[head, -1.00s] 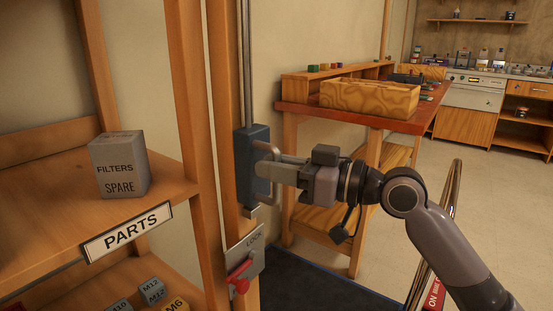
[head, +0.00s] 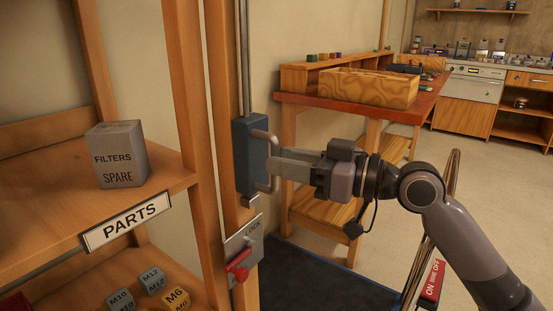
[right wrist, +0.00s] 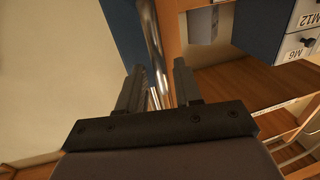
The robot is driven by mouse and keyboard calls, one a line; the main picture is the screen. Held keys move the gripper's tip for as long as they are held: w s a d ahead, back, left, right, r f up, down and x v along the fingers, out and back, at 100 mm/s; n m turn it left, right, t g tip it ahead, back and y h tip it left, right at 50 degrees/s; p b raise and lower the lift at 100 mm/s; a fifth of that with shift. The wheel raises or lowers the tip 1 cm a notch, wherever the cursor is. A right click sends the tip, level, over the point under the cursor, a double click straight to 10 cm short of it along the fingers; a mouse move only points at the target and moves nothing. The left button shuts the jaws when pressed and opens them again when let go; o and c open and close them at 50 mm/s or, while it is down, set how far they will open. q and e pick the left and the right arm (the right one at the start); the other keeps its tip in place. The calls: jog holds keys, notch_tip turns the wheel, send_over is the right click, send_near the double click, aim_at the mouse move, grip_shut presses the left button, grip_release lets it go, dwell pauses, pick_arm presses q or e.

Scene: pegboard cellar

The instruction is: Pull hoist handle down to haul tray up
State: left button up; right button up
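The hoist handle is a blue-grey block (head: 249,150) with a metal D-shaped bar (head: 274,150), mounted on a vertical rail on the wooden post. My right gripper (head: 271,166) is level with the lower part of the bar, its fingertips at the bar in the head view. In the right wrist view the fingers (right wrist: 156,82) are apart, and the shiny bar (right wrist: 152,35) runs between them in the picture. I cannot tell whether a finger touches it. Below the handle is a LOCK plate with a red lever (head: 238,268). My left gripper and the tray are not visible.
A wooden shelf (head: 60,205) at the left holds a grey FILTERS SPARE box (head: 118,155) and small labelled blocks below. A red-topped workbench (head: 355,106) with a wooden box stands behind my right gripper. A dark mat (head: 320,280) lies on the floor.

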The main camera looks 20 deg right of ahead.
jog(key=v, duration=0.4)
jog(key=shift+s+d, duration=0.2)
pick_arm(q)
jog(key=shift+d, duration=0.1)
pick_arm(e)
jog(key=shift+f, duration=0.15)
